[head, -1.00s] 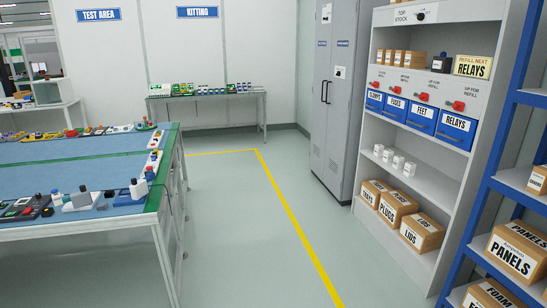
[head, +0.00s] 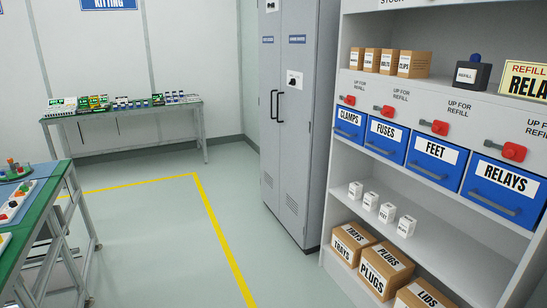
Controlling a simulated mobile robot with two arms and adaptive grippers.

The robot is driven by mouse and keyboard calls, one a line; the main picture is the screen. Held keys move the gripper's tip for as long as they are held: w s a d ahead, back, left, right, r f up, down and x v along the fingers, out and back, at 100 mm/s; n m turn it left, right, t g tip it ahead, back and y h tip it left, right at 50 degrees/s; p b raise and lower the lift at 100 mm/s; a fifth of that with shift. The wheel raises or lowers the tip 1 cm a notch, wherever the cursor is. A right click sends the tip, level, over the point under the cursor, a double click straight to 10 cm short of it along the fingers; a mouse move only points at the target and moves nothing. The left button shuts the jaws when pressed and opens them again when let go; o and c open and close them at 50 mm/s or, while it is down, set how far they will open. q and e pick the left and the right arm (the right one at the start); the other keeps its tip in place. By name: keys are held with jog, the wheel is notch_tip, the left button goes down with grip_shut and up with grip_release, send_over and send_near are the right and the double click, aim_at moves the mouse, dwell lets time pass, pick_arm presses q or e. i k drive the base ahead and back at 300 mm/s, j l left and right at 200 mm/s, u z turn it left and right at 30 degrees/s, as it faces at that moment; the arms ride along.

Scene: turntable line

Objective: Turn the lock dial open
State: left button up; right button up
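A white plate with a small dark round part (head: 294,80), which looks like a dial, is on the right door of the tall grey cabinet (head: 310,150), above two dark handles (head: 277,105). It is too small to tell how the dial is turned. Another small white plate with a dark mark (head: 271,5) is at the cabinet's top, cut by the picture's upper edge. The cabinet doors look closed. Neither of my grippers is in view.
A white shelf unit (head: 336,170) stands at the right with blue bins, including RELAYS (head: 502,188), red levers (head: 514,151) and boxes. A green-edged table (head: 45,205) is at left, a bench (head: 130,110) behind. Floor (head: 150,240) between is clear, with a yellow line (head: 222,240).

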aim_at(329, 10)
jog(key=i+j+z, duration=0.1)
jog(key=i, duration=0.75)
jog(key=i+j+z, duration=0.1)
jog(key=i, duration=0.8)
